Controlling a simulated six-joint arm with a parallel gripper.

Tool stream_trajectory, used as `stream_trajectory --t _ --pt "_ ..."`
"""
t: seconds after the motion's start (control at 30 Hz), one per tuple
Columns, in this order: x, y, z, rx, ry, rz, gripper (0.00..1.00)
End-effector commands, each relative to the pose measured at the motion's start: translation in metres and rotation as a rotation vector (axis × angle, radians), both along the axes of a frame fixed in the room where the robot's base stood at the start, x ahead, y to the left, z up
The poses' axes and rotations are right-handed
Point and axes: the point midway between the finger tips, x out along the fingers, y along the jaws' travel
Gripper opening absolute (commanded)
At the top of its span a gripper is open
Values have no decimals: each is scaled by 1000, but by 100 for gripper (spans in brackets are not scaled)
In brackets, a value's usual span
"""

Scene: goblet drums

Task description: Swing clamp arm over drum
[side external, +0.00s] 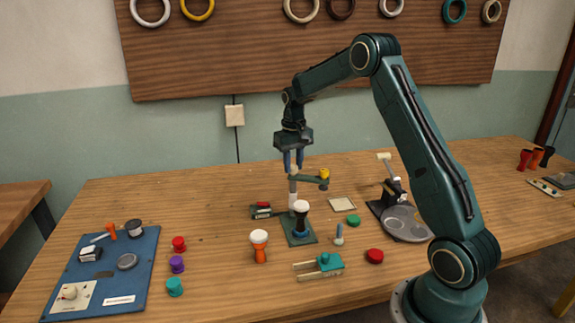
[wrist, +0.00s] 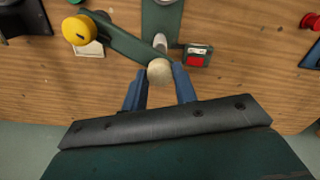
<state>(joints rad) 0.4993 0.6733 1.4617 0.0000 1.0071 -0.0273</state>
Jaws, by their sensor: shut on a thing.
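The clamp arm (side external: 309,178) is a green bar at the top of a pale post (side external: 292,196), with a yellow knob (side external: 324,174) at its outer end. In the side view it points right, beside the blue-black drum with a white head (side external: 301,208) on a green base plate (side external: 298,239). My gripper (side external: 293,166) points down at the post top. In the wrist view its blue fingers (wrist: 160,88) are shut on a pale round knob (wrist: 160,72) at the bar's inner end. The bar (wrist: 125,42) runs up-left to the yellow knob (wrist: 79,30); the drum does not clearly show there.
A white-and-orange drum (side external: 259,244) stands left of the plate. A black device with a grey disc (side external: 403,222) stands right. A blue board (side external: 135,262) lies far left. Bare table lies behind the post.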

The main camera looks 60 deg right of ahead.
Motion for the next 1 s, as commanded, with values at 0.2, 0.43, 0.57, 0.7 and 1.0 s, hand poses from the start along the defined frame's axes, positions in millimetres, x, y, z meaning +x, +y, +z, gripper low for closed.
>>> stream_trajectory --t 0.2,0.43,0.57,0.7,1.0 --pt "0 0 1 -1 -1 -207 0" --pt "0 0 1 -1 -2 -425 0" --pt "0 0 1 -1 -2 -549 0" --pt "0 0 1 0 -2 -682 0" --pt "0 0 1 -1 -2 -938 0"
